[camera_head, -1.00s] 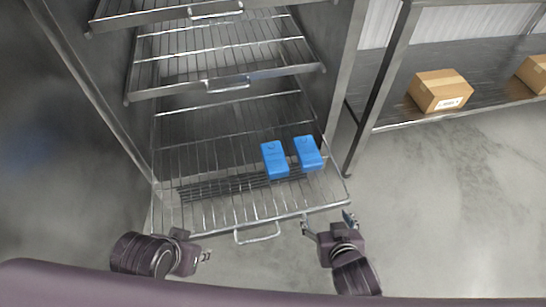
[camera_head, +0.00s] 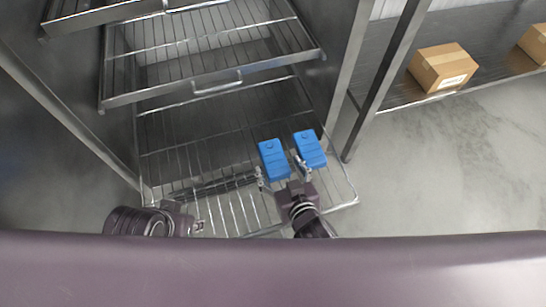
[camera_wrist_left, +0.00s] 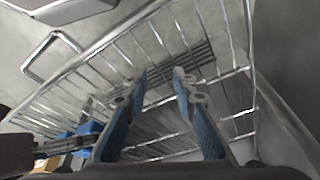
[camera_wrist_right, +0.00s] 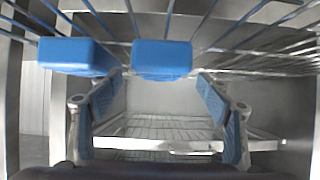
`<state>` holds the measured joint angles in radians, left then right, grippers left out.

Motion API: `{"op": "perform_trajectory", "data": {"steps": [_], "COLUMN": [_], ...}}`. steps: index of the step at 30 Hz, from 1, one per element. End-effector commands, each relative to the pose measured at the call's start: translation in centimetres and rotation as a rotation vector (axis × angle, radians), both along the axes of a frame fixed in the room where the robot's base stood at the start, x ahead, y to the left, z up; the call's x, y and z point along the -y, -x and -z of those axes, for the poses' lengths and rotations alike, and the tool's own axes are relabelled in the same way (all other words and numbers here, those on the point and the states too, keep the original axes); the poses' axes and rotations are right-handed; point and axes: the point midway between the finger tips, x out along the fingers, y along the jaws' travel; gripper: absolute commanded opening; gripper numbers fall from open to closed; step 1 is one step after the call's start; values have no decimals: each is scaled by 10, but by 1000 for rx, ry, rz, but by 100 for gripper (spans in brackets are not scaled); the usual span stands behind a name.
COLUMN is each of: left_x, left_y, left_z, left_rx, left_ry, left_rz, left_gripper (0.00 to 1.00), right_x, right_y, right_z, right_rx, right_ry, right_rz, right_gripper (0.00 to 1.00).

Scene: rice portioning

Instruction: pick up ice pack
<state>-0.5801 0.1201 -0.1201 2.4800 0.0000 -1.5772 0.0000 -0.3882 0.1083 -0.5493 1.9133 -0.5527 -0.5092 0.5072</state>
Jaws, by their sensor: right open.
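Two blue ice packs lie side by side on the lowest pulled-out wire rack (camera_head: 215,215): a left ice pack (camera_head: 273,160) and a right ice pack (camera_head: 309,149). My right gripper (camera_head: 282,178) is open at the front end of the left pack, its fingers apart. In the right wrist view the left pack (camera_wrist_right: 162,60) shows between and beyond the open fingers (camera_wrist_right: 165,105), and the other pack (camera_wrist_right: 78,57) is beside it. My left gripper (camera_head: 200,226) is low at the rack's front left. In the left wrist view its fingers (camera_wrist_left: 160,80) are apart with nothing between them.
More wire racks (camera_head: 215,90) hang above in the metal cabinet, the middle one with a front handle. A steel shelf (camera_head: 400,95) with cardboard boxes (camera_head: 442,68) stands at the right. The floor (camera_head: 450,170) on the right is clear.

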Motion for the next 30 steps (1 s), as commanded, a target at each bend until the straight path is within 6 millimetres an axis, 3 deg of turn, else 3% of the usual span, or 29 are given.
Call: {"op": "perform_trajectory", "data": {"steps": [7,12,18,29,30], "left_x": [10,21,30,32,32], "left_y": [-35,-69,-96,-104,-104], "left_z": [-6,-18,-34,-41,-41], "left_rx": [136,277,402,439,439], "left_ry": [28,57,84,92,92], "left_rz": [12,23,33,35,35], "left_gripper": [25,25,25,25,25], "right_x": [-5,-10,-15,-15,-16], "right_y": [-15,-28,-41,-44,-44], "right_z": [8,15,22,24,24], "right_rx": [2,1,1,-1,-1], "right_ry": [1,1,1,1,1], "right_rz": [-1,0,-1,0,0], "right_gripper": [71,71,71,71,67]}}
